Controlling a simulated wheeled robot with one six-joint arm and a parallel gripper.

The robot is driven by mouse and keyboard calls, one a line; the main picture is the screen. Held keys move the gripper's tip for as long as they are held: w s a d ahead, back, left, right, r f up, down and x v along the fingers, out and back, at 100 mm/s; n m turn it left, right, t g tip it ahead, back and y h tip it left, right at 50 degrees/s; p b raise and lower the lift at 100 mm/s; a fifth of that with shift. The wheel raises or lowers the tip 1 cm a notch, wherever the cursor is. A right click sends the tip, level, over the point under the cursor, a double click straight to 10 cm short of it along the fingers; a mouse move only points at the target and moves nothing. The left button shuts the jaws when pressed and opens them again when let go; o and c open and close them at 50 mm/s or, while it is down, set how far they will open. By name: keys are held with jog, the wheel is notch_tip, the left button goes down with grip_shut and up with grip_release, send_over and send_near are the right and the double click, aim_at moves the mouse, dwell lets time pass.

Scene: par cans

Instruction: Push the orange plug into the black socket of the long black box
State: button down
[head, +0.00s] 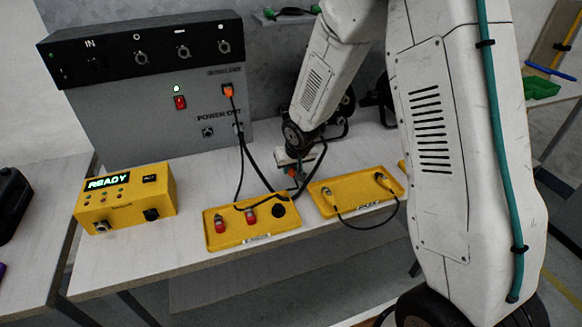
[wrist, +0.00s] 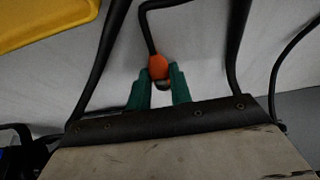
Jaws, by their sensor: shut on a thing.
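My gripper (head: 291,178) is low over the white table, between the two yellow trays. In the wrist view its green fingers (wrist: 160,84) are shut on the orange plug (wrist: 158,67), and a black cable runs up from it. In the head view only a bit of the held plug (head: 292,171) shows. The long black box (head: 110,53) lies across the top of the grey cabinet, well above and left of my gripper. Its front has an "IN" label and several round sockets, one of them this socket (head: 182,51).
A yellow READY box (head: 125,197), a tray with red plugs (head: 252,224) and a tray with a cable (head: 353,192) stand on the table (head: 160,255). Black cables hang near my gripper.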

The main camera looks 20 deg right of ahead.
aim_at(291, 169)
jog(key=shift+r, duration=2.5)
jog(key=shift+a, duration=0.1)
jog(key=w+a+r, duration=0.2)
jog(key=a+r, duration=0.8)
jog(key=a, duration=0.5)
jog(key=w+a+r, duration=0.2)
jog(key=a+r, duration=0.7)
jog(key=a, duration=0.6)
jog(key=w+a+r, duration=0.2)
jog(key=a+r, duration=0.8)
jog(key=a, duration=0.5)
jog(key=shift+w+d+r, duration=0.1)
jog(key=shift+w+r, duration=0.05)
jog(key=shift+w, duration=2.6)
jog(key=shift+w, duration=0.15)
